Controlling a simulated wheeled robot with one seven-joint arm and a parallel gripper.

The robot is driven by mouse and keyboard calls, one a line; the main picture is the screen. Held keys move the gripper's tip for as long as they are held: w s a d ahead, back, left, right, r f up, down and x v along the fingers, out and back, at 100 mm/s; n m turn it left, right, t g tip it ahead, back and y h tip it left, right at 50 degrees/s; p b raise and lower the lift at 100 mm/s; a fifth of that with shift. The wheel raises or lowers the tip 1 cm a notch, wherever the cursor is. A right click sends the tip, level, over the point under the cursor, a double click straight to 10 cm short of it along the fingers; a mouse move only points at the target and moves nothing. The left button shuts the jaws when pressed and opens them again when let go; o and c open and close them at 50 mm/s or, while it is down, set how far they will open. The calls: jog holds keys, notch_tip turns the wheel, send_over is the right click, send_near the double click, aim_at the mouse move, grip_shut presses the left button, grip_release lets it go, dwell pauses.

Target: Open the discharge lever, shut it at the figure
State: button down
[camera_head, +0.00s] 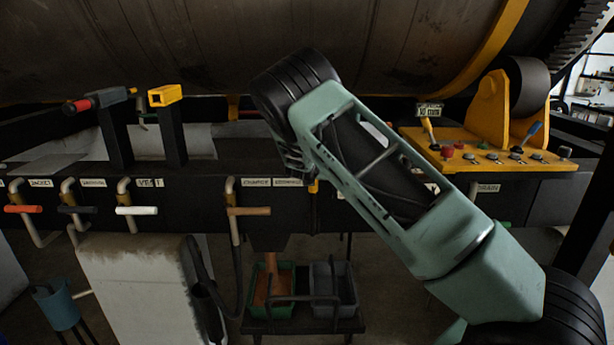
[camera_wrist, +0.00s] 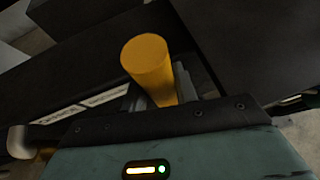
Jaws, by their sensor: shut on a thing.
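My gripper (camera_wrist: 158,92) is shut on a yellow round lever handle (camera_wrist: 147,62) in the wrist view. In the head view my arm reaches down from the right and hides most of the grip; a small yellow part of the lever (camera_head: 313,186) shows below my wrist, at the dark rail. Below the rail a dark chute (camera_head: 270,238) points down at a green crate (camera_head: 287,278). A brown-orange streak shows between the chute and the crate, with brown material in the crate.
Several valve handles line the rail: red (camera_head: 24,209), black (camera_head: 77,210), white (camera_head: 137,211), brown (camera_head: 249,211). A grey crate (camera_head: 346,290) stands beside the green one. A yellow control panel (camera_head: 490,160) is at right. A large drum (camera_head: 200,45) spans above.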

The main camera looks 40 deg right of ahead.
jog(key=shift+w+d+r, duration=0.1)
jog(key=shift+r, duration=0.05)
jog(key=c, duration=1.3)
grip_release()
jog(key=shift+o, duration=1)
jog(key=shift+w, duration=0.15)
jog(key=b+v, duration=0.2)
jog(key=v, duration=1.5)
